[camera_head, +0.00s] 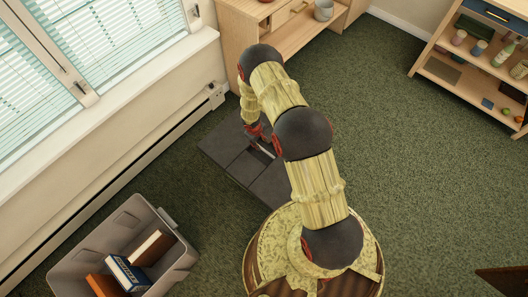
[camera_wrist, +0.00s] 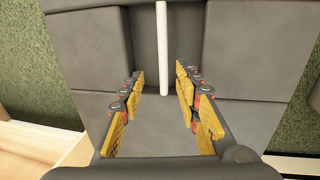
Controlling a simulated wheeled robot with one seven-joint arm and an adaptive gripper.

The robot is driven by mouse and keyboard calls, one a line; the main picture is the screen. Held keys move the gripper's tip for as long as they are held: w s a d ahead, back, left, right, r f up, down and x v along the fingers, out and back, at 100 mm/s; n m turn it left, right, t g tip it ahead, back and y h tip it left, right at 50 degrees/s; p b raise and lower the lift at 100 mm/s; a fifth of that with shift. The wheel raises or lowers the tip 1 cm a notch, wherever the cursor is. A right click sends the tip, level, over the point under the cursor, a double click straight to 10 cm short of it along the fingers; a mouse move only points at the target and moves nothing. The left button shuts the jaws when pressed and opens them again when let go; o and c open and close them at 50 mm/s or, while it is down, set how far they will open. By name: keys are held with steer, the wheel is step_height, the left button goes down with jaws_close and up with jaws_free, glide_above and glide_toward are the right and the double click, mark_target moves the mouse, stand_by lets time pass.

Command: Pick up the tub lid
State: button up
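The tub lid (camera_head: 222,145) is a dark grey, panelled slab lying flat on the green carpet in front of the wooden shelf unit. My arm hides part of it in the head view. In the wrist view the lid (camera_wrist: 90,45) fills most of the picture, with a thin white bar (camera_wrist: 162,40) along its middle. My gripper (camera_wrist: 160,88) is open over the lid, its yellow-padded fingers on either side of the white bar's near end. Nothing is held between them. In the head view my gripper (camera_head: 258,134) is small and partly hidden; whether it touches the lid I cannot tell.
A grey tub (camera_head: 82,268) with several books stands at the lower left. A wooden shelf unit (camera_head: 232,40) is behind the lid, and a wall heater (camera_head: 130,168) runs along the left. Another shelf (camera_head: 440,70) stands at the upper right.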

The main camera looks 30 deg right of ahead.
mark_target(263, 149)
steer(key=f+b, duration=0.1)
steer(key=f, duration=0.3)
steer(key=d+f+b, duration=0.1)
steer(key=f, duration=0.1)
steer(key=shift+s+f+b, duration=0.25)
steer(key=shift+s+b, duration=0.1)
steer(key=shift+s, duration=0.05)
steer(key=shift+c, duration=0.8)
jaws_close()
steer(key=shift+w, duration=0.1)
